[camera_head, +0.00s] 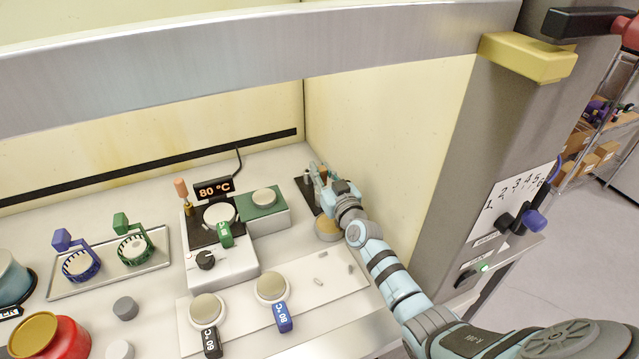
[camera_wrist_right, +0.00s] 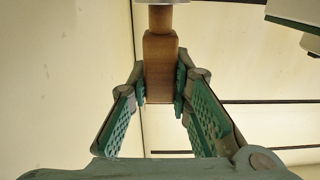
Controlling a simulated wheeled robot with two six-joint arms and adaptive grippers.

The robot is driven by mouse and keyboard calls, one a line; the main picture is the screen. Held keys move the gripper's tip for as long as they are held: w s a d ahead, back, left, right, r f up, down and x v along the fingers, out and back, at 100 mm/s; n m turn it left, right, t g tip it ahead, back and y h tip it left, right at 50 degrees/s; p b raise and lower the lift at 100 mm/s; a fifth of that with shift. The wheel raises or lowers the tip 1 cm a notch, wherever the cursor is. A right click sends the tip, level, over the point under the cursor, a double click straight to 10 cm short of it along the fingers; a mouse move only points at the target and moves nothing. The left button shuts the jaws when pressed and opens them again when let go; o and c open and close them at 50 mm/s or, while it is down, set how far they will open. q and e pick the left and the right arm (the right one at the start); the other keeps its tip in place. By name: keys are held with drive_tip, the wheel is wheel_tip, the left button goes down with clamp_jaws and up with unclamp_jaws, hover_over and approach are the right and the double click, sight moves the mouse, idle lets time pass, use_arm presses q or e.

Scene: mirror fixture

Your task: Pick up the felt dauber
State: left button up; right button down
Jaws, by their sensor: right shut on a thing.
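The felt dauber has a block-like wooden handle (camera_wrist_right: 160,65) with a narrower neck and a pale end cut off by the top edge of the right wrist view. My right gripper (camera_wrist_right: 161,88) is shut on the handle, one green pad on each side. In the head view my right gripper (camera_head: 321,184) is at the back right of the worktop, by the side wall, over a dark stand (camera_head: 304,189). The gripper mostly hides the dauber there. I cannot tell whether the dauber is clear of the stand. My left gripper is not in view.
A round tan-topped pot (camera_head: 327,230) stands just below the gripper. A heater (camera_head: 222,262) with an 80 °C display (camera_head: 214,189) and a green block (camera_head: 263,213) are to the left. The hood's metal sash (camera_head: 250,60) crosses above; the side post (camera_head: 440,180) is close to my right arm.

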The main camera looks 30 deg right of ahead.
wheel_tip(320, 180, up, 8)
drive_tip(key=p, duration=0.7)
drive_tip(key=shift+r+p, duration=0.1)
drive_tip(key=shift+p, duration=0.25)
wheel_tip(320, 180, up, 12)
drive_tip(key=shift+f, duration=0.25)
idle(1.2)
